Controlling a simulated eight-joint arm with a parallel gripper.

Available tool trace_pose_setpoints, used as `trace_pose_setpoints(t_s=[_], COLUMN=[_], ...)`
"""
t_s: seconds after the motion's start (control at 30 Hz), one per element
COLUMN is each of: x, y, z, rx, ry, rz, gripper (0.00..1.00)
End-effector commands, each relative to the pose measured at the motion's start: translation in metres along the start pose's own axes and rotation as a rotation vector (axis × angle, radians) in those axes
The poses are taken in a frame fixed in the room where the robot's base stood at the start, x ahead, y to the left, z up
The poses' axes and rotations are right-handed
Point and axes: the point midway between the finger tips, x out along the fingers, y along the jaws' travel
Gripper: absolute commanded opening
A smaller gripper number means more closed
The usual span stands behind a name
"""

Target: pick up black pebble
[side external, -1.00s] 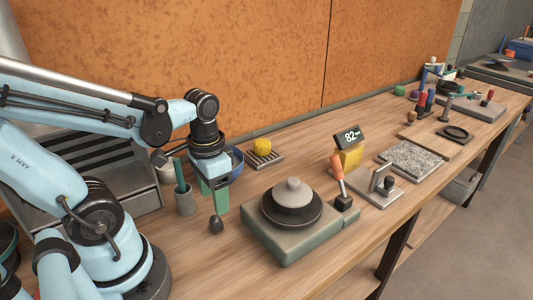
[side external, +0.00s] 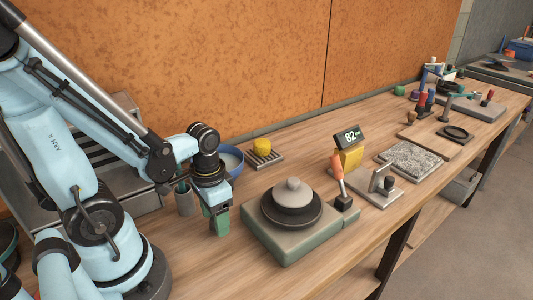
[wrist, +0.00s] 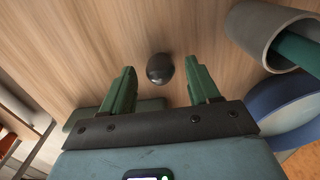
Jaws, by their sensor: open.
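The black pebble (wrist: 160,68) is a small, dark, rounded stone on the wooden bench in the wrist view. It shows in the gap between the two green fingertips, with bare wood on both sides of it, and neither finger touches it. My gripper (wrist: 160,66) is open and empty, pointing down at the bench. In the side external view my gripper (side external: 217,222) is low over the bench, left of the turntable base, and hides the pebble. How far the fingertips are above the bench is hard to tell.
A grey cup (side external: 185,204) holding a green rod and a blue bowl (side external: 235,163) stand close behind my gripper. A green-grey base (side external: 285,250) with a dark round plate and lidded piece stands just right. Bench in front is clear.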

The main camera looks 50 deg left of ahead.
Motion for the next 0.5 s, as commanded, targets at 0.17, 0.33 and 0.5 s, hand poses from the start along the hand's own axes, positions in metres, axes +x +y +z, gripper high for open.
trace_pose_setpoints(t_s=[0.17,0.33,0.5], x=[0.0071,0.0083,0.0082], y=[0.0,0.0001,0.0001], z=[0.0002,0.0006,0.0006], rx=[0.0,0.0,0.0], ry=[0.0,0.0,0.0], rz=[0.0,0.0,0.0], gripper=[0.61,0.61,0.55])
